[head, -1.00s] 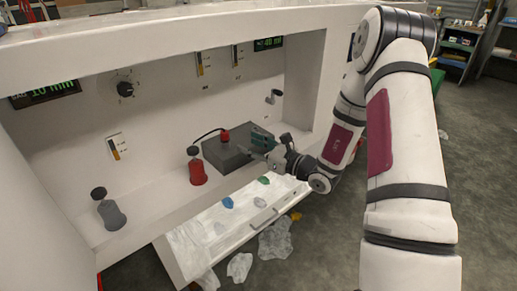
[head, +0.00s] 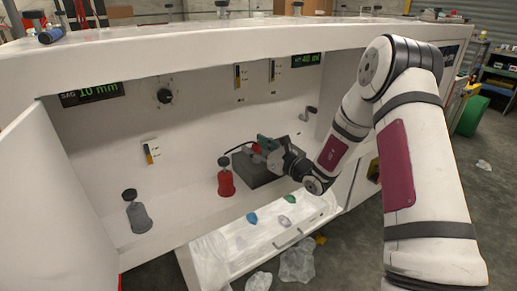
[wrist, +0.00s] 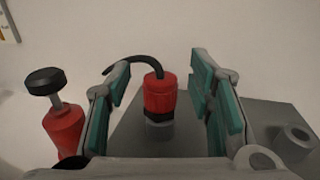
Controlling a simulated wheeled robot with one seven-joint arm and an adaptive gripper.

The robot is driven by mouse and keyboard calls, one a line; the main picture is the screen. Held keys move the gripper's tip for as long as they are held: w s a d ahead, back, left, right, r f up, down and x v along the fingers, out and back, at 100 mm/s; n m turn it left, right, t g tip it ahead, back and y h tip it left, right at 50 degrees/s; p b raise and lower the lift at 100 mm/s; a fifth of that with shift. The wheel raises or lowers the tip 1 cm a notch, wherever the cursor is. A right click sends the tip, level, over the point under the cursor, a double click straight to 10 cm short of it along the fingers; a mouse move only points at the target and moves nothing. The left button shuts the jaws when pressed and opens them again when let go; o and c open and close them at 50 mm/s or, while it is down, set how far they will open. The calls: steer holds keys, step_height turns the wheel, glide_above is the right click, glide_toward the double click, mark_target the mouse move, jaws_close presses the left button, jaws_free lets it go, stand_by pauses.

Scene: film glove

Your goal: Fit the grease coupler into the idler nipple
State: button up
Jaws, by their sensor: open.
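The grease coupler, a small red cylinder (wrist: 159,94) with a black hose curving from its top to the left, stands upright on the dark grey block (head: 262,171). My gripper (wrist: 160,92) is open, with a green-padded finger on each side of the coupler and visible gaps to both. In the head view my gripper (head: 263,146) is at the block's top and partly hides the coupler (head: 256,149). A short grey hollow stub (wrist: 294,138) stands on the block at the right in the wrist view; I cannot tell if it is the idler nipple.
A red canister with a black knob (head: 225,180) stands left of the block; it also shows in the wrist view (wrist: 62,125). A grey canister (head: 138,215) stands farther left. The shelf between the canisters is clear.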

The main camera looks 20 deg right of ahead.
mark_target(256, 145)
steer(key=shift+c, duration=0.3)
jaws_close()
steer(key=shift+r+p, duration=0.4)
steer(key=shift+r, duration=0.2)
steer(key=shift+r+p, duration=1.1)
steer(key=shift+r, duration=0.6)
steer(key=shift+r+p, duration=1)
steer(key=shift+r, duration=0.55)
